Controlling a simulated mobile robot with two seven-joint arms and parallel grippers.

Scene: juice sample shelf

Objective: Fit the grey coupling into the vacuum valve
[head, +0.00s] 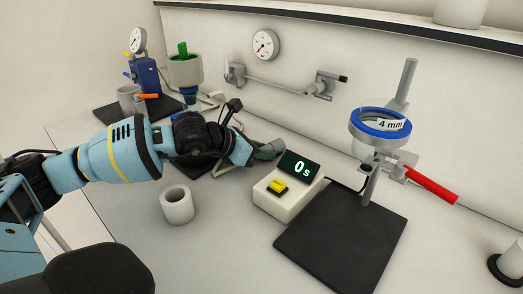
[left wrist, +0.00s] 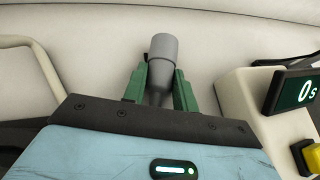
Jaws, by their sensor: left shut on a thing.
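My left gripper (head: 268,150) reaches in from the left above the bench, just behind the timer. In the left wrist view its green fingers (left wrist: 160,88) are shut on the grey coupling (left wrist: 163,50), a stepped cylinder that is wide at the far end and narrower between the fingers. In the head view the coupling is small and mostly hidden by the gripper. No part is clearly marked as the vacuum valve; a blue unit with a gauge and an orange lever (head: 148,96) stands at the back left, and a wall pipe fitting (head: 325,84) is at the back. My right gripper is not in view.
A white timer (head: 288,200) reading 0 s stands right of the gripper. A blue-rimmed cup on a stand (head: 380,122) with a red lever stands over a black base plate (head: 340,245). A grey open cylinder (head: 177,205) stands in front of my arm. Bench is free around it.

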